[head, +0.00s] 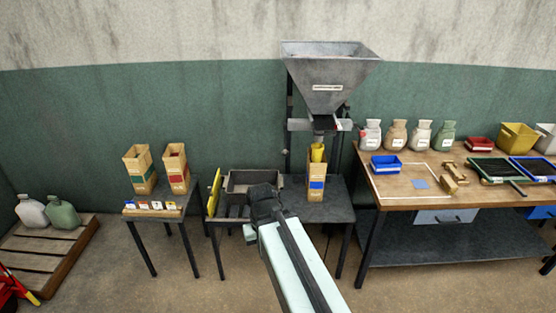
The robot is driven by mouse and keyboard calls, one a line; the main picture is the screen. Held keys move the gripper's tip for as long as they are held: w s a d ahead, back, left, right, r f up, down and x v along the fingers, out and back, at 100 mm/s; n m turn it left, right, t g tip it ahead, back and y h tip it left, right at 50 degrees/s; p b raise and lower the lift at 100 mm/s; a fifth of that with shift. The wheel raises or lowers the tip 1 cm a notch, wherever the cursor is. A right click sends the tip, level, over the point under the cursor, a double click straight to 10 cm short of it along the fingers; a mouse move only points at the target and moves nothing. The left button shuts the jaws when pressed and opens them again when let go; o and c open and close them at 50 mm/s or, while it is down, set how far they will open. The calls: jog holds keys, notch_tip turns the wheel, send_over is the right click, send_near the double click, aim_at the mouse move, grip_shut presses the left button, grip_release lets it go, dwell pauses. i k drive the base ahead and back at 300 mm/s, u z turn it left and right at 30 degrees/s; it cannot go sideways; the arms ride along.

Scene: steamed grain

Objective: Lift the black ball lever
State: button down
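A grey metal hopper (328,75) stands on a frame at the centre back, above a dark metal table (336,212). Its outlet sits over a yellow funnel or spout (318,152) at the top of a tan paper bag (317,170) with a blue label. I cannot clearly make out a black ball lever; small dark parts by the hopper's outlet are too small to tell. My pale arm reaches up from the bottom centre to a dark joint in front of the table, left of the bag. My gripper's fingers cannot be made out, nor whether they hold anything.
A grey tray (252,184) and a yellow panel (215,192) are left of the bag. A small table (159,212) with two bags stands further left. A pallet (45,255) lies far left.

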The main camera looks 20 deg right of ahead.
aim_at(285, 152)
jog(key=u, duration=0.1)
jog(key=i, duration=0.85)
jog(key=u, duration=0.6)
jog(key=i, duration=1.15)
jog(key=u, duration=0.25)
jog(key=k, duration=0.75)
jog(key=u, duration=0.25)
jog(key=i, duration=0.75)
jog(key=z, duration=0.1)
